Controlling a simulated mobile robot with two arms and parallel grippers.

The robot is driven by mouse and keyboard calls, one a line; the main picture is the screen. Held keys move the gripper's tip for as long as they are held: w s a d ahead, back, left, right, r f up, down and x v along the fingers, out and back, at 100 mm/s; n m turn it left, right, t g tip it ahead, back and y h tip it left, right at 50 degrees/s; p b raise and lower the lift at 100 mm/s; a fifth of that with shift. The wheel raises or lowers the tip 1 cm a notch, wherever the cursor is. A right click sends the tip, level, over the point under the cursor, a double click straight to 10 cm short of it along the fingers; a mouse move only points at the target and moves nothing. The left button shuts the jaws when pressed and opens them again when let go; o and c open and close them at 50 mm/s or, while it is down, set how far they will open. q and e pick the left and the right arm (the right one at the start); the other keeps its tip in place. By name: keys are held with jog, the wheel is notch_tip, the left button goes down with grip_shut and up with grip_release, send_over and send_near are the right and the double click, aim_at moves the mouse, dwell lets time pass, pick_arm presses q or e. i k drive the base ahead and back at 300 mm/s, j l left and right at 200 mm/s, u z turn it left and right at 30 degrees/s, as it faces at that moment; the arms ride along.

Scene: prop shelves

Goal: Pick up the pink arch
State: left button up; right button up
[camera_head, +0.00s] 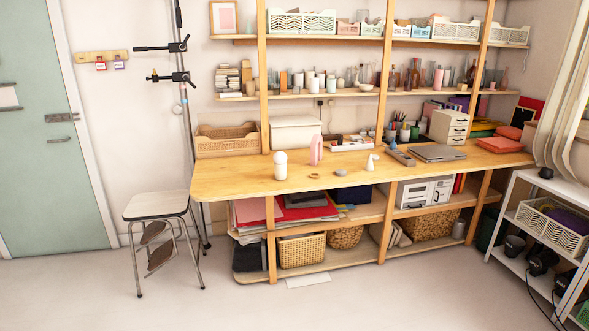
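The pink arch (316,150) stands upright on the wooden table (232,180), left of the table's middle and towards its back half. It is small and seen at an angle, so its opening is hard to make out. A white rounded object (280,165) stands to its left and a little nearer, apart from it. Neither of my grippers shows in the head view.
On the table are a small ring (314,176), a grey stone-like piece (340,173), a small white figure (371,162) and a laptop-like grey slab (437,153). A stool (156,206) stands at the left. A white shelf cart (560,190) stands at the right. The floor in front is clear.

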aim_at(315, 150)
jog(key=i+z, duration=0.1)
jog(key=i, duration=0.55)
jog(key=i+j+z, duration=0.1)
jog(key=i, duration=0.55)
jog(key=i+j+z, duration=0.15)
jog(key=i, duration=0.5)
